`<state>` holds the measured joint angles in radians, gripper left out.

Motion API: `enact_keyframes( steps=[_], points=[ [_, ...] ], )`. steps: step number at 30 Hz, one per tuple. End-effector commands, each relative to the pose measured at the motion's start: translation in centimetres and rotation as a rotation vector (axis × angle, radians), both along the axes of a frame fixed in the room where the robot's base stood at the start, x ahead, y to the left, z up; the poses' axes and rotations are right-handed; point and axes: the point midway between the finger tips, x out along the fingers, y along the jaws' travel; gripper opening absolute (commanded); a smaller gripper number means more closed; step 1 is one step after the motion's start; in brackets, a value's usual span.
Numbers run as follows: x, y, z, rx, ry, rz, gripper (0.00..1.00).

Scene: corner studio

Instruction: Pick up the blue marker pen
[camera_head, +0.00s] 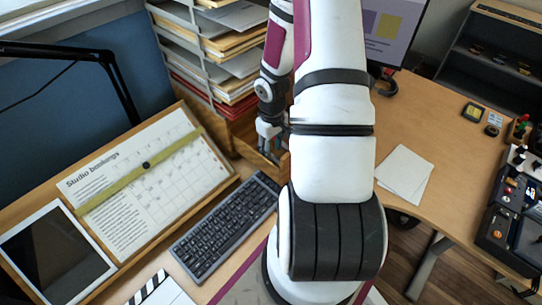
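I cannot make out the blue marker pen; it may be hidden behind my arm or in the wooden box. My gripper (270,148) points down, partly covered by my own arm. It is over or beside a small wooden box (246,146) behind the keyboard. The gripper is too small and too covered to tell whether its fingers are open or hold anything.
A paper rack (205,50) stands close behind the gripper. A black keyboard (225,226), a bookings board (150,185), a tablet (55,255) and a black lamp (115,80) are at left. White paper sheets (405,172) and a control panel (515,215) are at right.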

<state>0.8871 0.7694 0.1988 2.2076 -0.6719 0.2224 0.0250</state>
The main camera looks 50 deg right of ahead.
Motion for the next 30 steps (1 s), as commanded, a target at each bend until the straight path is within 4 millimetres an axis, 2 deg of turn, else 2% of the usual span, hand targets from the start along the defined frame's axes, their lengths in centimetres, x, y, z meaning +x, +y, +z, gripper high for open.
enact_keyframes(
  steps=[1, 5, 13, 14, 18, 30],
  points=[
    [0.0, 0.1, -0.8, 0.001, 0.002, 0.000, 0.37],
    [0.0, 0.0, -2.0, 0.000, 0.001, 0.000, 0.37],
    [0.0, 0.0, -2.2, 0.000, 0.000, -0.002, 0.37],
    [0.0, 0.0, -2.2, 0.000, 0.000, -0.002, 0.33],
    [0.0, 0.0, -2.2, 0.000, 0.000, -0.001, 0.01],
    [0.0, 0.0, -2.0, -0.001, -0.001, -0.001, 0.00]
  ],
)
